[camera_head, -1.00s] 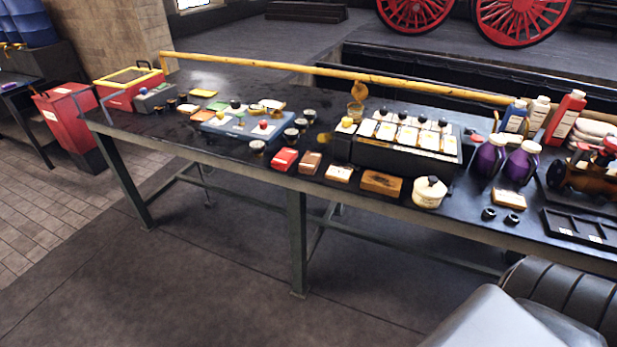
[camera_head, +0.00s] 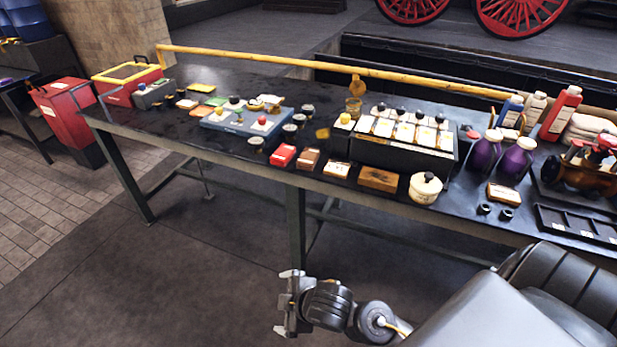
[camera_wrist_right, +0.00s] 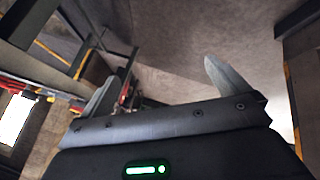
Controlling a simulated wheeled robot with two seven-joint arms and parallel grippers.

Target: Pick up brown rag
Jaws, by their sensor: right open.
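A small brown block-like item (camera_head: 308,158) lies near the table's front edge, between a red one (camera_head: 283,155) and a cream-topped one (camera_head: 336,170). It may be the brown rag, but it is too small to be sure. My right gripper (camera_head: 284,302) is open and empty, low in front of the table and below its top, well apart from these items. In the right wrist view a pale finger (camera_wrist_right: 228,76) stands up above the gripper body, with nothing held. My left gripper is not in view.
The long dark table (camera_head: 160,123) holds a black rack (camera_head: 400,154), a wooden box (camera_head: 378,180), a cream lidded pot (camera_head: 425,187) and purple bottles (camera_head: 485,156). A yellow rail (camera_head: 330,66) runs along its back. The floor in front is clear.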

